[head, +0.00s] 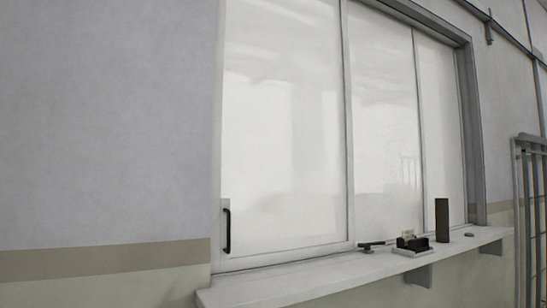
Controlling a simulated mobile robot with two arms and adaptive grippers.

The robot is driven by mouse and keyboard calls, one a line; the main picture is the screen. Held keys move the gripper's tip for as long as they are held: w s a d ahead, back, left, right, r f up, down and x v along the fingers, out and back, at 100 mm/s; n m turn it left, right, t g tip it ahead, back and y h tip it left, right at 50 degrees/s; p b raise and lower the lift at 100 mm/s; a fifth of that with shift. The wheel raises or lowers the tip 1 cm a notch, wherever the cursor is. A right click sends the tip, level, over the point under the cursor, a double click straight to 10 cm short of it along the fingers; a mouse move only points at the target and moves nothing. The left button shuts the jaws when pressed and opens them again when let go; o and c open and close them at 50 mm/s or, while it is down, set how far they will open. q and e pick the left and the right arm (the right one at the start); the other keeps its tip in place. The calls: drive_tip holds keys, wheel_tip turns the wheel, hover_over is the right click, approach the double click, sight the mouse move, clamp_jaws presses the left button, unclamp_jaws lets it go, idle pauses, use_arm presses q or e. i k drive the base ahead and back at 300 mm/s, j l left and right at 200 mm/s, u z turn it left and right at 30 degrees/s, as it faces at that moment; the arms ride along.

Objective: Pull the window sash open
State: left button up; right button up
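The window sash (283,130) is a large white-framed pane at the left of the window. A small black upright handle (227,231) sits low on its left stile. The sash's left edge meets the wall at the left of the opening, with no gap that I can see. Further panes (384,130) fill the right part of the grey window frame (468,110). Neither of my grippers shows in the head view.
A white sill (290,286) runs below the window. On its right part are a dark upright block (442,220), a small black item on a light base (412,245) and a flat dark item (371,246). A metal rack or gate (530,215) stands at the far right.

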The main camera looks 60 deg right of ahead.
sight(283, 156)
drive_tip(key=z, duration=2)
